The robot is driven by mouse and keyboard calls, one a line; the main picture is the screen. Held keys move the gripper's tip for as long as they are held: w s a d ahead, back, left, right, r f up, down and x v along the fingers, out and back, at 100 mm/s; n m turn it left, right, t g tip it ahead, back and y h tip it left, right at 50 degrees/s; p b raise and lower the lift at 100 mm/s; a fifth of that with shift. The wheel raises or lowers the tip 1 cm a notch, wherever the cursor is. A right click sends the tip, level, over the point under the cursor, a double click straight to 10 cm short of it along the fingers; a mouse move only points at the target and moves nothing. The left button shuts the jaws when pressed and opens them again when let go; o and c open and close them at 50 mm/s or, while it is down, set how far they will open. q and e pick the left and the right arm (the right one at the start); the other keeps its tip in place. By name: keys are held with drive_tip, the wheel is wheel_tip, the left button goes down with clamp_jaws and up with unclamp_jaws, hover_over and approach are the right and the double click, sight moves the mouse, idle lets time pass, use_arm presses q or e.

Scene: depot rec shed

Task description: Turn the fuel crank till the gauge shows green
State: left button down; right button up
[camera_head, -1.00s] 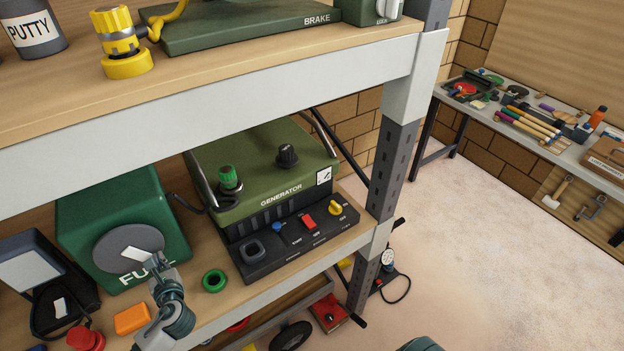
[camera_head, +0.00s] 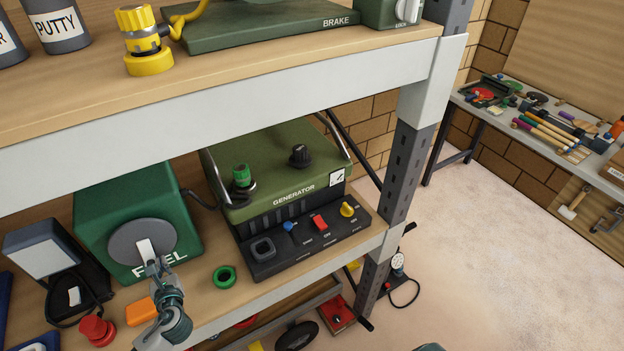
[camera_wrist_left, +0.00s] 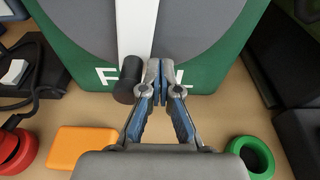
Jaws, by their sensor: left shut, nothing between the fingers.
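The green fuel box (camera_head: 90,212) stands on the lower shelf, with a grey disc (camera_head: 122,246) on its front. A pale crank arm (camera_head: 146,246) crosses the disc, pointing down. In the left wrist view the crank arm (camera_wrist_left: 137,28) ends at a dark round handle (camera_wrist_left: 130,78). My left gripper (camera_head: 153,268) is in front of the disc. In the left wrist view its fingertips (camera_wrist_left: 160,70) are shut and empty, just right of the handle; I cannot tell whether they touch it. A white square with a dark slanted mark (camera_head: 336,179) is on the generator; no green shows on it.
The generator (camera_head: 265,205) stands right of the box. A green ring (camera_head: 224,277), an orange block (camera_head: 140,310) and a red knob (camera_head: 97,330) lie near my gripper. The upper shelf (camera_head: 250,85) overhangs, and a shelf post (camera_head: 400,170) stands at the right.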

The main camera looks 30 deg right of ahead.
sight(144, 262)
use_arm(q)
drive_tip(key=shift+a+p, duration=0.4)
drive_tip(key=shift+a, duration=0.55)
drive_tip(key=shift+a+f, duration=0.15)
drive_tip(key=shift+a, duration=0.05)
drive_tip(key=shift+w, duration=0.1)
drive_tip(key=shift+a+r+p, duration=0.3)
drive_tip(key=shift+a+p, duration=0.35)
drive_tip(key=shift+a, duration=0.4)
drive_tip(key=shift+f, duration=0.1)
drive_tip(key=shift+a, duration=0.1)
